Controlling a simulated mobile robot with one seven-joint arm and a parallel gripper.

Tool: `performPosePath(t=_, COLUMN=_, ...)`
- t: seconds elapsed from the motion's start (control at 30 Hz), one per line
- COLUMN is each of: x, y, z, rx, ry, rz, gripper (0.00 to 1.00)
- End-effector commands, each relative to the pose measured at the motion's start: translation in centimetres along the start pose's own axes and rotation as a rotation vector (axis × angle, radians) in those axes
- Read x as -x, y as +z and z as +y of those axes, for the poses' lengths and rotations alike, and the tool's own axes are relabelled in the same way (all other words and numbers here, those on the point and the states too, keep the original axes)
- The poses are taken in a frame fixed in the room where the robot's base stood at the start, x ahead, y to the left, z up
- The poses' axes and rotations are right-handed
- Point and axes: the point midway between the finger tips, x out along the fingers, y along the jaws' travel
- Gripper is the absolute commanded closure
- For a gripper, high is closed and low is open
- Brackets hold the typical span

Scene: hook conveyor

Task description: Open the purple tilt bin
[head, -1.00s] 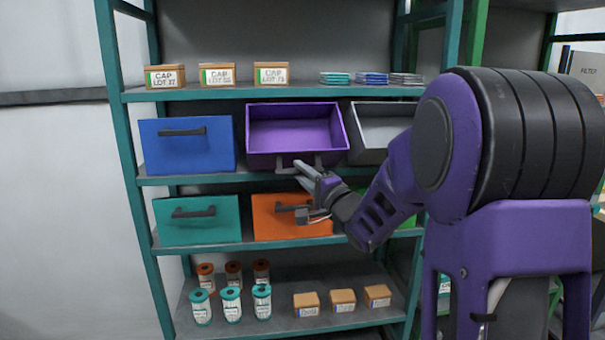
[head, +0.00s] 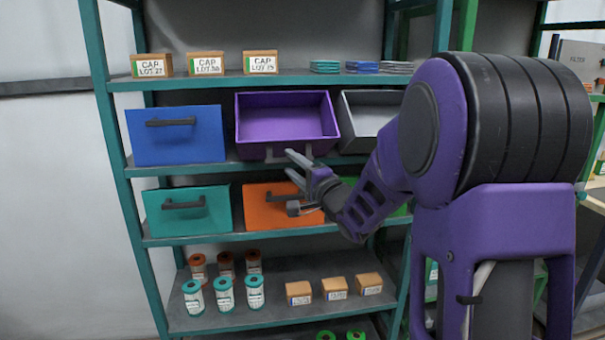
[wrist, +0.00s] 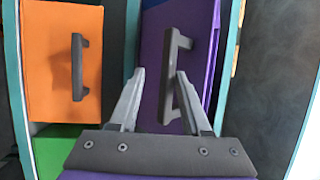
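The purple tilt bin (head: 285,121) is tipped forward on the middle shelf, and its empty inside shows in the head view. Its dark handle (head: 275,156) is low on the front face; the handle also shows in the wrist view (wrist: 173,65). My gripper (head: 288,163) is just in front of and below this handle. In the wrist view my gripper (wrist: 160,78) has its two fingers spread. The handle lies ahead, near the right fingertip; I cannot tell whether they touch. Nothing is held.
A blue bin (head: 175,137) is shut at left. A grey bin (head: 365,125) at right is tipped open. Boxes and canisters stand on other shelves. The teal post (head: 110,150) bounds the left.

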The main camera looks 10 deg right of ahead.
Motion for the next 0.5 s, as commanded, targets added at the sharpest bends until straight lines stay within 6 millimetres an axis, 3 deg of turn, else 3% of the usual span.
performPosePath(t=0.17, x=2.2, y=-0.1, z=-0.1, rx=0.000, ry=0.000, rz=0.003, gripper=0.53)
performPosePath(t=0.5, x=10.5, y=-0.1, z=-0.1, rx=0.001, ry=0.000, rz=0.005, gripper=0.53)
